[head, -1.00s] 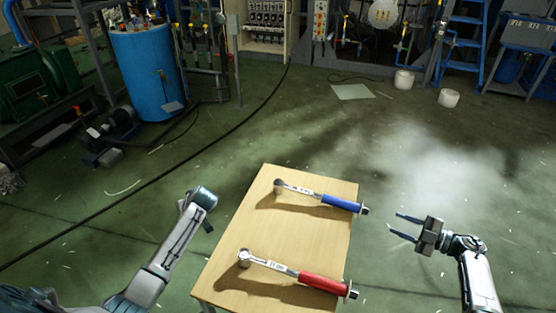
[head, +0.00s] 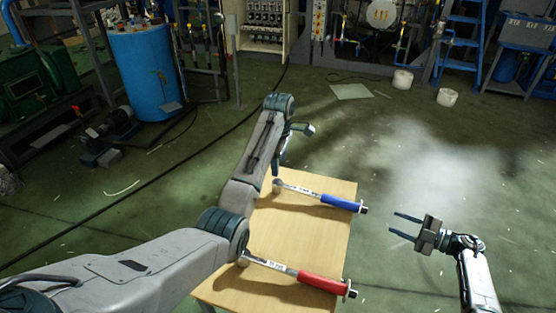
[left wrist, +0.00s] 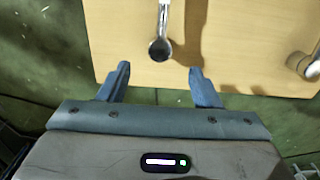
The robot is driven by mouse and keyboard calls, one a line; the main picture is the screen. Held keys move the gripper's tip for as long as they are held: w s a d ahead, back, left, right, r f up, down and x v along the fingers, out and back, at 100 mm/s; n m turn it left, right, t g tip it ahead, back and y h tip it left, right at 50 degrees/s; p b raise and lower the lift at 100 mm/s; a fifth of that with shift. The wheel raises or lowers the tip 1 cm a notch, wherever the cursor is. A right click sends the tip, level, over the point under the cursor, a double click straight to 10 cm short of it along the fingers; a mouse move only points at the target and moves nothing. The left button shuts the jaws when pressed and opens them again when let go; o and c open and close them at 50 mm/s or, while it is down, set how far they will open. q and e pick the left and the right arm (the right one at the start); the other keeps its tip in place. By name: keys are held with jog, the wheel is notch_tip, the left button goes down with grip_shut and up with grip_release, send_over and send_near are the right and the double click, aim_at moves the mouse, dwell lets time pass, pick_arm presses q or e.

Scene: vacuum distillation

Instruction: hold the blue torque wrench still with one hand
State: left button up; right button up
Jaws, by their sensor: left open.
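The blue torque wrench (head: 325,200) lies on the far part of the wooden table (head: 262,238), its blue handle at the right and its steel head at the left. My left gripper (head: 288,152) is open near that head, partly hidden by my arm. In the left wrist view the wrench head (left wrist: 160,49) shows between and slightly beyond the two open fingers (left wrist: 160,82), with nothing held. My right gripper (head: 393,224) is open and empty, off the table's right side, well apart from the wrench.
A red-handled torque wrench (head: 322,282) lies on the near part of the table, its head beside my left arm. It shows at the right edge of the left wrist view (left wrist: 302,65). Open floor lies beyond the table; a blue drum (head: 147,75) stands back left.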

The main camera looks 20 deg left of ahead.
aim_at(279, 182)
pick_arm(q)
notch_tip(279, 182, down, 10)
jog(key=shift+f, duration=0.15)
dwell(0.3)
grip_shut()
dwell(0.6)
